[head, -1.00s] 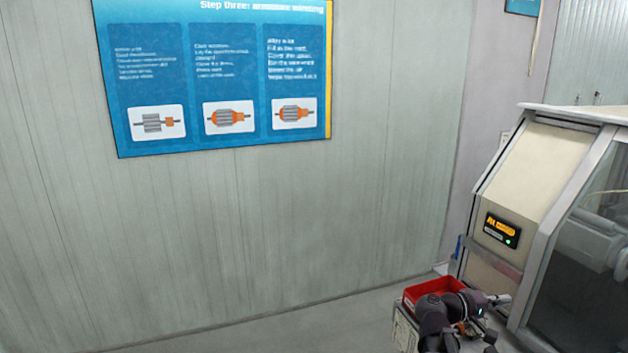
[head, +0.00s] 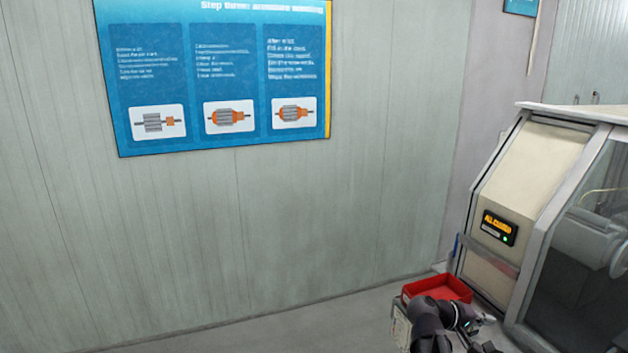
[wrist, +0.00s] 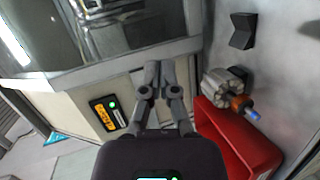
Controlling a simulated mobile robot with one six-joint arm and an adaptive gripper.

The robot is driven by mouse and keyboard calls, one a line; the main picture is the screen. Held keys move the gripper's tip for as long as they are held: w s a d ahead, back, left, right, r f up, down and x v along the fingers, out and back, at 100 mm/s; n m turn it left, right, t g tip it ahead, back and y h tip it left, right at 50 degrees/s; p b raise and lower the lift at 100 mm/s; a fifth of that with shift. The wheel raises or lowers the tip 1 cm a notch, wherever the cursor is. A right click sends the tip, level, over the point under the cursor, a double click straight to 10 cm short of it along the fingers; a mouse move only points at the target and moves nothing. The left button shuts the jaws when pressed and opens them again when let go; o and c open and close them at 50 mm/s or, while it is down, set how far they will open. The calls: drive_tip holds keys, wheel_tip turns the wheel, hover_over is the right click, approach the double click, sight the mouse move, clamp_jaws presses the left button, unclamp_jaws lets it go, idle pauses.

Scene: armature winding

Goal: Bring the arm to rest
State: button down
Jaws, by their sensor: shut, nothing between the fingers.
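My arm (head: 432,318) is folded low at the bottom right of the head view, in front of the red bin. My gripper (head: 487,320) is at its right end, small in that view. In the wrist view my gripper (wrist: 158,68) has its two fingers together with nothing between them. An armature (wrist: 222,84) with a grey core, an orange part and a blue tip shows to the right of the fingers, apart from them. Its orange part overlaps the edge of the red bin (wrist: 240,140); I cannot tell what supports it.
The red bin (head: 438,287) stands beside the winding machine (head: 535,170), which has a glazed front, an orange-lettered display (head: 498,228) and a green light. A black bracket (wrist: 242,30) is on a grey surface. A blue poster (head: 215,75) hangs on the wall. The floor at left is clear.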

drive_tip(key=s+a+f+y, duration=0.1)
drive_tip(key=a+f+y, duration=0.6)
drive_tip(key=a, duration=0.5)
drive_tip(key=s+a+f+y, duration=0.2)
drive_tip(key=a+f+y, duration=0.45)
drive_tip(key=a, duration=0.65)
wheel_tip(320, 180, down, 10)
drive_tip(key=s+g+y+b, duration=0.1)
drive_tip(key=s+b, duration=0.1)
drive_tip(key=b, duration=0.8)
drive_tip(key=shift+s+a+r+g, duration=0.2)
drive_tip(key=shift+s+g, duration=0.1)
drive_tip(key=shift+s, duration=0.1)
